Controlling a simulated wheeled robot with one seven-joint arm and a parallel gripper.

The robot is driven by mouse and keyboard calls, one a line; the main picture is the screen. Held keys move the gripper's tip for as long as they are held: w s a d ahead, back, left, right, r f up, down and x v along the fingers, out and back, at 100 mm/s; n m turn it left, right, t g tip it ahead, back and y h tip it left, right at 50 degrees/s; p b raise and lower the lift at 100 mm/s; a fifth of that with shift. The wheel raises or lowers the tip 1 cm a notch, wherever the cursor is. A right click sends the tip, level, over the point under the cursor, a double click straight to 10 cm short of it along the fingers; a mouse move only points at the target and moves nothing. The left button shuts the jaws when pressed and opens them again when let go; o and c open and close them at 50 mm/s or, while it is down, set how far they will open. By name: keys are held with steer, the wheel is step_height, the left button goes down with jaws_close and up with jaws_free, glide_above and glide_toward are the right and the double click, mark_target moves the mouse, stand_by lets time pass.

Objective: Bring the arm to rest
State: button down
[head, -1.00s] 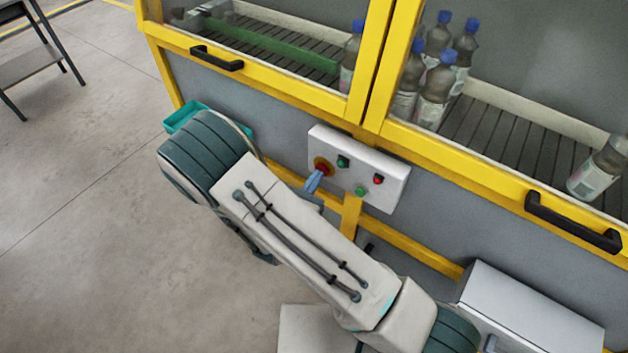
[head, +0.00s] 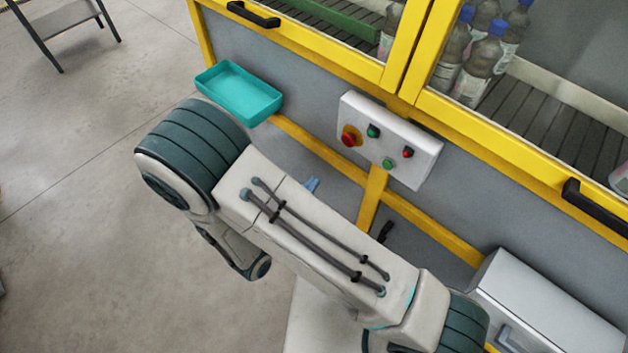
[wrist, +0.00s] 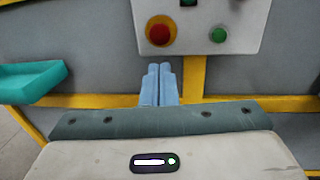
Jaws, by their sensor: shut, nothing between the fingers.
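My gripper (wrist: 159,84) shows in the wrist view as two blue fingers side by side, shut with nothing between them. In the head view only a small blue fingertip part (head: 311,184) shows past my arm, which hides the rest. The fingers are apart from the white control panel (head: 417,153), which is above them in the wrist view (wrist: 245,40). The panel carries a red knob on a yellow base (head: 350,137), green buttons and a small red one.
A teal tray (head: 240,92) hangs on the machine's grey front, left of the panel. Yellow frame bars and black door handles (head: 253,14) stick out nearby. Bottles (head: 480,65) stand behind the glass. A grey box (head: 545,305) is at lower right. Open floor lies at left.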

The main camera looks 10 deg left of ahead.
steer(key=shift+r, duration=0.1)
stand_by(0.4)
steer(key=s+d+r+m+g+h, duration=0.15)
steer(key=d+r+m+g, duration=0.25)
steer(key=d+m+g, duration=0.4)
steer(key=d+r+m+g+h, duration=0.2)
steer(key=d+r+m+g, duration=0.35)
steer(key=d+m, duration=0.3)
steer(key=s+d+r+m+y, duration=0.2)
steer(key=r+m+y, duration=0.3)
steer(key=m+y, duration=0.1)
steer(key=s+d+r+m+y, duration=0.3)
steer(key=r+m+y, duration=0.1)
steer(key=m, duration=0.4)
steer(key=shift+s+d+r+y, duration=0.3)
steer(key=shift+d+r+y, duration=0.05)
steer(key=shift+y, duration=0.5)
steer(key=shift+d, duration=0.1)
